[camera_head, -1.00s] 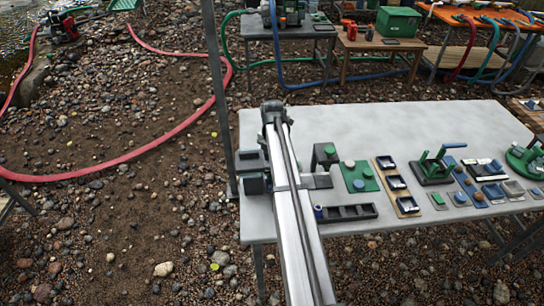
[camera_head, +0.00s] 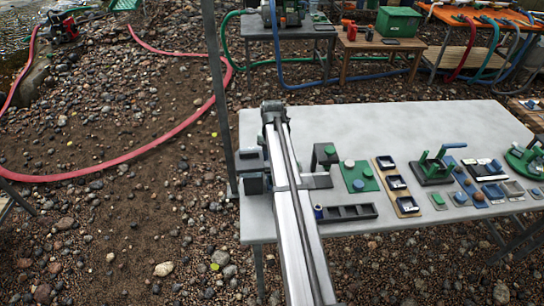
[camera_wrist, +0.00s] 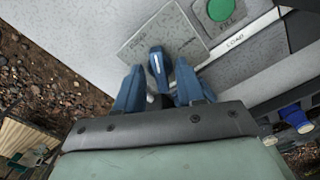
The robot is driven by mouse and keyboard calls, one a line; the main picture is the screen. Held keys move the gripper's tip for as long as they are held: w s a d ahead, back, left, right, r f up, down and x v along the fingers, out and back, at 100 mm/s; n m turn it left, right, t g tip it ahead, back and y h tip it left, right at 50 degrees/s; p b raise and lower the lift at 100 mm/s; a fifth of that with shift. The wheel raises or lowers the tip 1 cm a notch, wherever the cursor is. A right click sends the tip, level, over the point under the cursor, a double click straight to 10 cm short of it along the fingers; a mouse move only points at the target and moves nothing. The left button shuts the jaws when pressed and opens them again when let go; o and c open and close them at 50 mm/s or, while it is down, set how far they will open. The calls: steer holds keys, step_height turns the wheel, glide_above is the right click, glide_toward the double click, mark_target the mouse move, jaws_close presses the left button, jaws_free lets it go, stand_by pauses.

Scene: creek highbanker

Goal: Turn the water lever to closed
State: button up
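In the wrist view, my gripper (camera_wrist: 160,88) is low over a pale surface, its two blue fingers apart. A blue upright piece with a white stripe (camera_wrist: 157,64) shows between and just beyond the fingertips. It looks like the lever's handle. Narrow gaps show beside it, so I see no firm grip; contact lower down is hidden. It stands by a grey lettered plate (camera_wrist: 150,42). In the head view my arm covers the gripper and this piece, so the lever's angle cannot be told there.
A green round button (camera_wrist: 220,9) and a "LOAD" label lie close by. In the head view the grey table (camera_head: 400,115) holds a black tray (camera_head: 346,212), a green plate (camera_head: 358,178) and a green-handled fixture (camera_head: 434,168) on the right. Its back is clear.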

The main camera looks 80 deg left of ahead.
steer(key=shift+r, duration=0.1)
steer(key=shift+r, duration=3.45)
